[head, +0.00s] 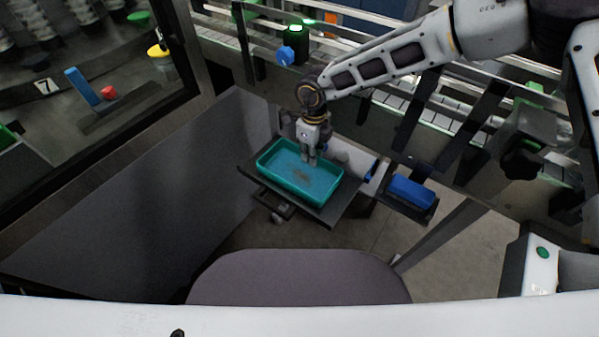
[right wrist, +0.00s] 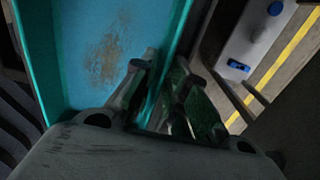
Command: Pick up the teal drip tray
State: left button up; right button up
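The teal drip tray (head: 291,180) is a shallow rectangular tray with a brownish stain on its floor. It lies on a dark flat shelf in the middle of the head view. My right gripper (head: 309,160) reaches down to its far right wall. In the right wrist view the tray (right wrist: 83,45) fills the upper left. There the right gripper's fingers (right wrist: 164,62) are drawn close together, one inside the tray and one outside, with the wall between them. Whether the tray is clear of the shelf cannot be told. My left gripper is not in view.
The dark shelf (head: 337,209) shows around the tray. A blue block (head: 411,192) lies on a dark holder to its right. A conveyor with metal rails (head: 440,118) runs behind. A large grey panel (head: 150,190) stands at the left, with bare floor below right.

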dwell(0.3)
grip_shut()
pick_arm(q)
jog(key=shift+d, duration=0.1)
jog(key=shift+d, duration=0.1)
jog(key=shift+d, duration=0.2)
pick_arm(e)
jog(key=shift+r, duration=0.1)
